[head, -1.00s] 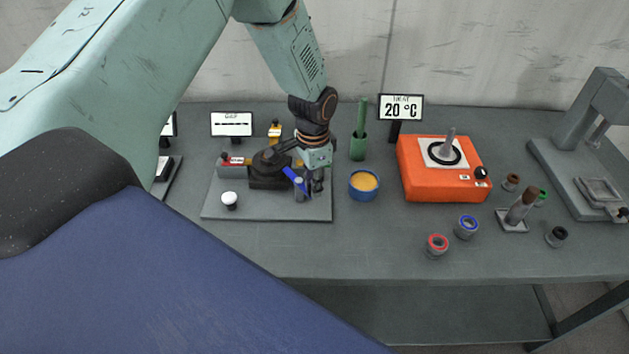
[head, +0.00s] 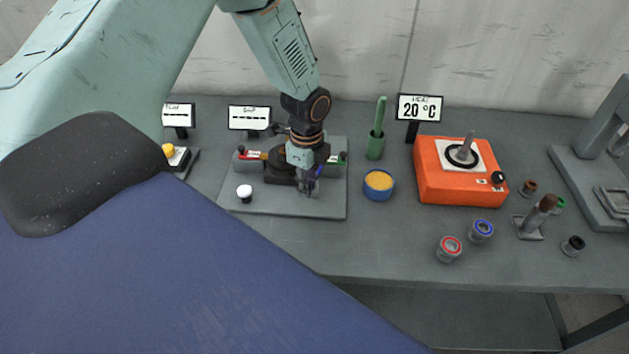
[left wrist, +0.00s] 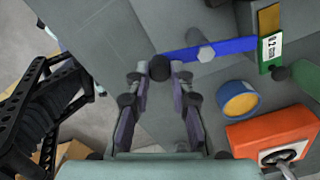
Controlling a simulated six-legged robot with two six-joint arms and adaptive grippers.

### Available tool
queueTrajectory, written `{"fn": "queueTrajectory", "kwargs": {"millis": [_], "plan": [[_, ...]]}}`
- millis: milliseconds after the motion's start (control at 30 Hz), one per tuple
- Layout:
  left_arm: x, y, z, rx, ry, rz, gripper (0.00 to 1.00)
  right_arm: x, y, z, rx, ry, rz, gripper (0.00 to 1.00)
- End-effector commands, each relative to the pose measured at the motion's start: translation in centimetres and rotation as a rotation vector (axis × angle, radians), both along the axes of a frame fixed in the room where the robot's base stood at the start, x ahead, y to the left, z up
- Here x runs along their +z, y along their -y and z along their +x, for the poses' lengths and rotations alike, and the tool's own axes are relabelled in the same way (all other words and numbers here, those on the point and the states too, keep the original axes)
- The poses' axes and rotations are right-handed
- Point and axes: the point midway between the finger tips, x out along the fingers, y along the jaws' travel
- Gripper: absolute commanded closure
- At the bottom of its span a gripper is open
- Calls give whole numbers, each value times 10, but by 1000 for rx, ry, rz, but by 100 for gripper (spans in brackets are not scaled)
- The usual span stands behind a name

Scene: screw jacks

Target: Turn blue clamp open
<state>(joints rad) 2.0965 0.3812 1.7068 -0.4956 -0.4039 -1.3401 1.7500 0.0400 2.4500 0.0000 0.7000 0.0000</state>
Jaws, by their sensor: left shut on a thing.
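The blue clamp is a flat blue bar (left wrist: 228,48) with a grey bolt through it and a dark round knob (left wrist: 158,68) at its end, in the left wrist view. My left gripper (left wrist: 158,76) has its fingers around that knob and is shut on it. In the head view the left gripper (head: 309,186) points down over the fixture's right front part. Only a short piece of the blue bar (head: 319,171) shows there beside the fingers; the rest is hidden. My right gripper does not show.
The clamp stands on a grey base plate (head: 270,205) with a white knob (head: 244,193). Red-ringed (head: 449,250) and blue-ringed (head: 482,232) pieces stand nearer the front.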

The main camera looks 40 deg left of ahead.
Motion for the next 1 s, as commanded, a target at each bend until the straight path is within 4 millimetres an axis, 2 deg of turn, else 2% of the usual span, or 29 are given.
{"fn": "queueTrajectory", "kwargs": {"millis": [500, 1000], "plan": [[2, -24, 0, -432, 11, 3, 100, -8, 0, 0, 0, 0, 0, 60], [3, -34, 2, -609, 11, 5, 100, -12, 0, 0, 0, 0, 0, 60]]}}
